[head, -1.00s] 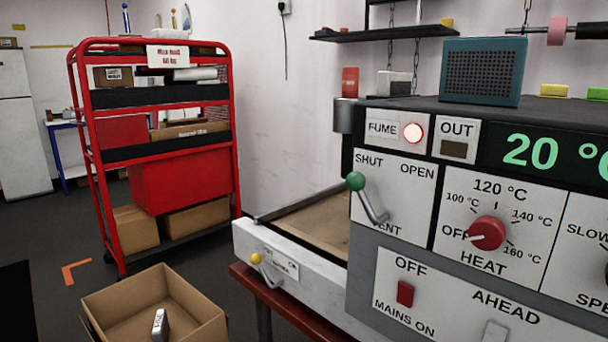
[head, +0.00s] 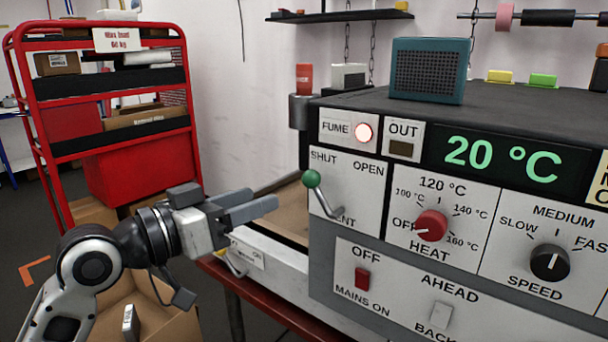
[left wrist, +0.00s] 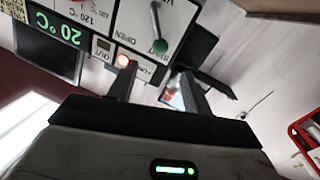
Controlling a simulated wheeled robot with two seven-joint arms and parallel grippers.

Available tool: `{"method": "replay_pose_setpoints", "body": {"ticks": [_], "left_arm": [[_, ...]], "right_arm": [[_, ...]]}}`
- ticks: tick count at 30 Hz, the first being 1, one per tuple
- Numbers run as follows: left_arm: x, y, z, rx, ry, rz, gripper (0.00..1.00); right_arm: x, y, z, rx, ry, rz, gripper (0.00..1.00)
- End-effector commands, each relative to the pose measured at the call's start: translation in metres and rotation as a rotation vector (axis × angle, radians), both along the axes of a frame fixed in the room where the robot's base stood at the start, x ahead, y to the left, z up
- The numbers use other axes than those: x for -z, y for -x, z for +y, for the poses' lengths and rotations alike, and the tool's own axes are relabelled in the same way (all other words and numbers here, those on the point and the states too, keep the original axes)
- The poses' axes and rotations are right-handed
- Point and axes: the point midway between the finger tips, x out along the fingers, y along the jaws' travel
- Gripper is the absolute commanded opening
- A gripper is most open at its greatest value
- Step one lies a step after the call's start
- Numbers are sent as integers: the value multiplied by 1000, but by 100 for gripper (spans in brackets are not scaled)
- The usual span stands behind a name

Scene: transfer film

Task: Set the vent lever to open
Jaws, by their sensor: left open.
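The vent lever (head: 323,196) is a bent grey handle with a green knob on the machine's front panel. Its knob stands at the upper left, beside the SHUT label, and OPEN is printed to the right. In the left wrist view the green knob (left wrist: 159,46) shows beyond the fingertips, roughly between them. My left gripper (head: 262,203) is to the left of the lever, open and empty, its fingers pointing right toward the lever and apart from it. My right gripper is not in view.
The panel also carries a lit FUME lamp (head: 364,132), a red HEAT knob (head: 432,224), a black SPEED knob (head: 550,262) and a red mains switch (head: 362,279). A red shelf cart (head: 110,150) stands at the left. An open cardboard box (head: 170,322) is below my left arm.

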Motion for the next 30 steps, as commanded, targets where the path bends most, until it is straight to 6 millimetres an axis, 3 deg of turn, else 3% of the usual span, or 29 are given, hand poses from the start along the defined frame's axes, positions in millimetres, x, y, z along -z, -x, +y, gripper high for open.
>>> {"method": "replay_pose_setpoints", "body": {"ticks": [7,13,19,28,30], "left_arm": [[-3,-37,-42,2,4,1,50],[-2,-60,-66,0,2,1,50],[0,-71,-77,-1,1,0,50],[1,-72,-78,-1,-1,-1,50],[0,-72,-78,-1,0,0,33]], "right_arm": [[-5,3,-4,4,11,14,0],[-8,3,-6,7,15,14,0],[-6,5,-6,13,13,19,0],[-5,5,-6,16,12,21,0],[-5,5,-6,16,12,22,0]]}}
